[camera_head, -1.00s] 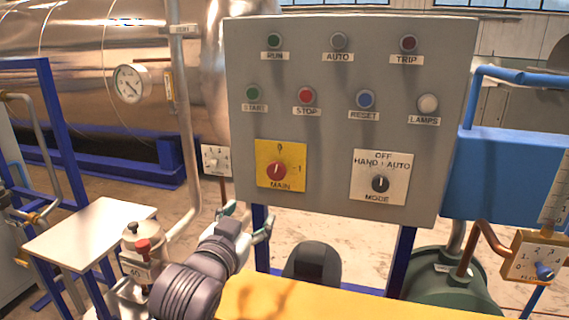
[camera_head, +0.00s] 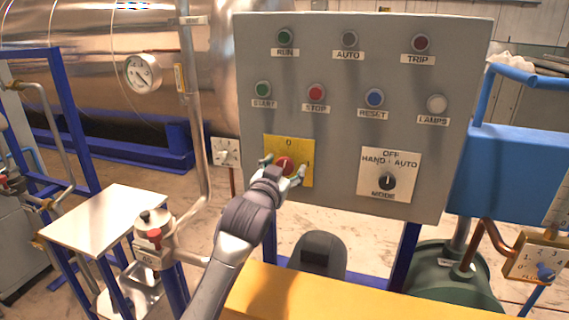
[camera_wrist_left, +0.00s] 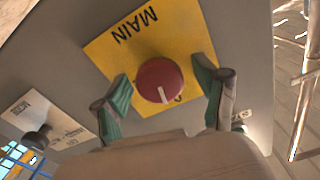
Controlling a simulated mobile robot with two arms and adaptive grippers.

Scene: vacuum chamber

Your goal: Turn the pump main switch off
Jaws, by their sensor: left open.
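The pump main switch is a red round knob (camera_head: 285,163) on a yellow plate (camera_head: 305,150) marked MAIN, with 0 at its top and a 1 mark at its right. My left gripper (camera_head: 283,170) is open in front of it, its fingers on either side of the knob. In the left wrist view the red knob (camera_wrist_left: 160,80) lies between the green-padded fingers (camera_wrist_left: 164,88), with a visible gap on both sides. The knob's white line points roughly to the 0 side of the plate. My right gripper is not in view.
The MODE knob (camera_head: 386,181) sits right of the main switch on the grey panel (camera_head: 350,125). Start (camera_head: 263,89), stop (camera_head: 317,92) and reset (camera_head: 374,97) buttons are above. A yellow surface (camera_head: 310,294) lies below; a small white table (camera_head: 105,222) stands at left.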

